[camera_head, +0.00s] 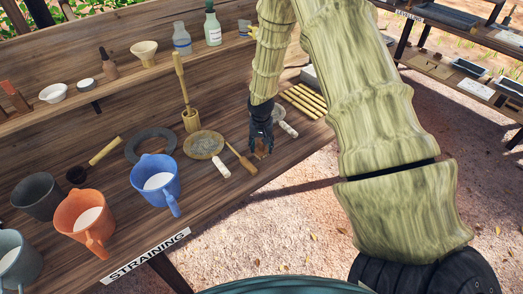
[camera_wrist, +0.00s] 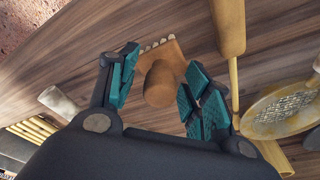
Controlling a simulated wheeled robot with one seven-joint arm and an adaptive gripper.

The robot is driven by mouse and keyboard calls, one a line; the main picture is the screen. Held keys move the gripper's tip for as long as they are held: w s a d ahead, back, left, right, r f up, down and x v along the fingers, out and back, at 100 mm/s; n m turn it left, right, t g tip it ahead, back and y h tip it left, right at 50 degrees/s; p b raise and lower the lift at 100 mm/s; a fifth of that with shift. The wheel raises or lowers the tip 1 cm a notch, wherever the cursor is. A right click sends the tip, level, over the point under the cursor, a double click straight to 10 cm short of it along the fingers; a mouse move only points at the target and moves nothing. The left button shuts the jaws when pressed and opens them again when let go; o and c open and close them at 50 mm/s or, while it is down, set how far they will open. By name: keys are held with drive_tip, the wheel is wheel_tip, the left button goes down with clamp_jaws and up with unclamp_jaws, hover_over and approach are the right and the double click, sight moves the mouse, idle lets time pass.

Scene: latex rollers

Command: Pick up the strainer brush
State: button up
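A small brown wooden piece (camera_wrist: 175,60) with a rounded knob and a row of pale round tips along one edge, apparently the strainer brush, lies on the table in the wrist view. My gripper (camera_wrist: 163,82) is open, with one teal-padded finger on each side of the knob. I see gaps between the knob and the pads. In the head view my gripper (camera_head: 261,142) points down at the table, and only a small brown part of the brush (camera_head: 262,152) shows beneath it. The rest is hidden by the fingers.
A round mesh strainer (camera_head: 203,144) and a wooden-handled tool (camera_head: 240,160) lie close by, left of my gripper. Several yellow sticks (camera_head: 304,101) lie behind it to the right. Blue (camera_head: 158,182) and orange (camera_head: 84,220) jugs stand farther left. The table's front edge is close.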

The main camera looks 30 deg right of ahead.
clamp_jaws()
drive_tip(key=shift+r, duration=0.1)
drive_tip(key=shift+r+b, duration=1.5)
drive_tip(key=shift+r, duration=3.4)
